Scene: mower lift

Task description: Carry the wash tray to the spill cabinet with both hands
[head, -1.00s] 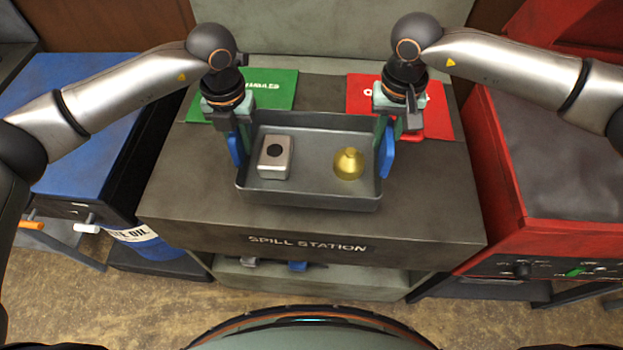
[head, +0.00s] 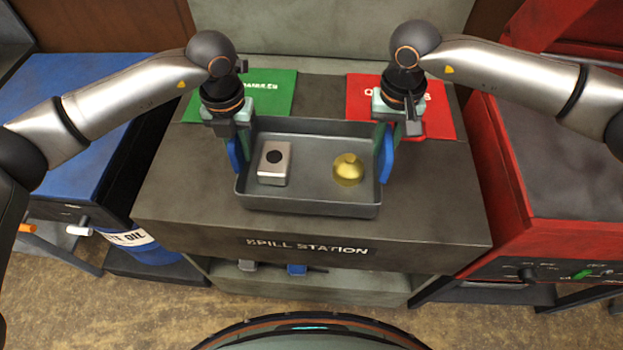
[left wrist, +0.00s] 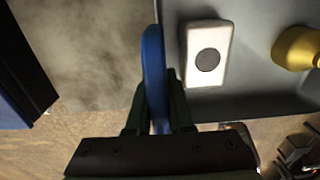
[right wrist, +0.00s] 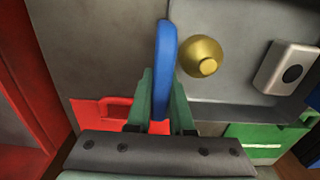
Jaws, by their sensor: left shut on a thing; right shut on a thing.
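The grey wash tray (head: 310,199) is level above the top of the spill station cabinet (head: 200,205); whether it touches the top I cannot tell. In it are a silver box with a black disc (head: 273,163) at left and a brass, rounded part (head: 347,170) at right. My left gripper (head: 236,148) is shut on the tray's left blue handle (left wrist: 153,75). My right gripper (head: 386,148) is shut on the right blue handle (right wrist: 165,65). The box also shows in the left wrist view (left wrist: 207,55), the brass part in the right wrist view (right wrist: 202,57).
A green mat (head: 272,92) and a red mat (head: 440,105) lie at the back of the cabinet top. A blue bench (head: 85,120) stands at left, a red cabinet (head: 555,170) at right. The cabinet top is bare left and right of the tray.

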